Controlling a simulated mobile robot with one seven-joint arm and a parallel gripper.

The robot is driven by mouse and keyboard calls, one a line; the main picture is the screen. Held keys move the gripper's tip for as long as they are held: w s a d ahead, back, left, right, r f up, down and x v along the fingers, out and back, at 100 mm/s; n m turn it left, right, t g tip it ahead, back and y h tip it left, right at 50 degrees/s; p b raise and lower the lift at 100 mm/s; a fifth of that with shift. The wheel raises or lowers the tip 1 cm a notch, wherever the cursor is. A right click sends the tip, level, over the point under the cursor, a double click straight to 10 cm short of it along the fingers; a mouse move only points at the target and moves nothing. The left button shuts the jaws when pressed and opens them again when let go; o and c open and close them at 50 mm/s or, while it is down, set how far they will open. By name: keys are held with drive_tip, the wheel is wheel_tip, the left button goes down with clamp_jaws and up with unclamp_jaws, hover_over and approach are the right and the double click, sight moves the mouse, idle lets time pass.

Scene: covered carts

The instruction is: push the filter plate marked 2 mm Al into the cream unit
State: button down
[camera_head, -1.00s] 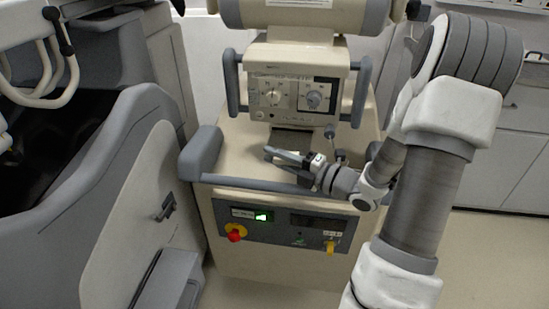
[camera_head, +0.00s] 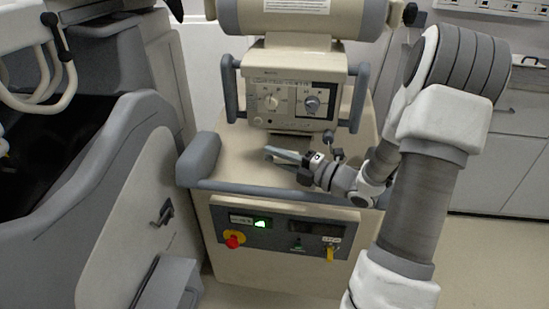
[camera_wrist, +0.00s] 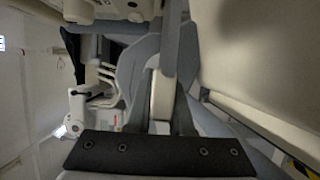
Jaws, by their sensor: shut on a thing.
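The cream unit (camera_head: 292,103), a box with two dials and grey side handles, stands at the back of the covered cart in the head view. My gripper (camera_head: 292,158) is in front of and below it, over the cart top, pointing left. It is shut on a thin grey piece (camera_head: 277,153), which looks like the filter plate. Its 2 mm Al marking cannot be read. The plate is apart from the unit's face, as far as I can see. The unit's slot is not clear.
The cream cart top (camera_head: 228,158) is clear left of my gripper. A grey rail (camera_head: 262,188) runs along its front edge, above a panel with a red knob (camera_head: 234,240). A large grey machine (camera_head: 110,190) stands at the left. Cabinets (camera_head: 505,160) stand at the right.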

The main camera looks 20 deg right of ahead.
drive_tip(key=shift+w+d, duration=0.5)
drive_tip(key=shift+w, duration=0.25)
drive_tip(key=shift+s, duration=0.1)
drive_tip(key=shift+s+a+b, duration=0.4)
drive_tip(key=shift+s+a, duration=0.25)
drive_tip(key=shift+s, duration=0.25)
drive_tip(key=shift+s+a+b, duration=0.35)
drive_tip(key=shift+s+a, duration=0.25)
drive_tip(key=shift+s, duration=0.25)
drive_tip(key=shift+b, duration=0.8)
idle(1.0)
drive_tip(key=shift+w+d, duration=0.65)
drive_tip(key=shift+w, duration=0.25)
drive_tip(key=shift+w+d, duration=0.6)
drive_tip(key=shift+w, duration=0.3)
drive_tip(key=c, duration=0.7)
unclamp_jaws()
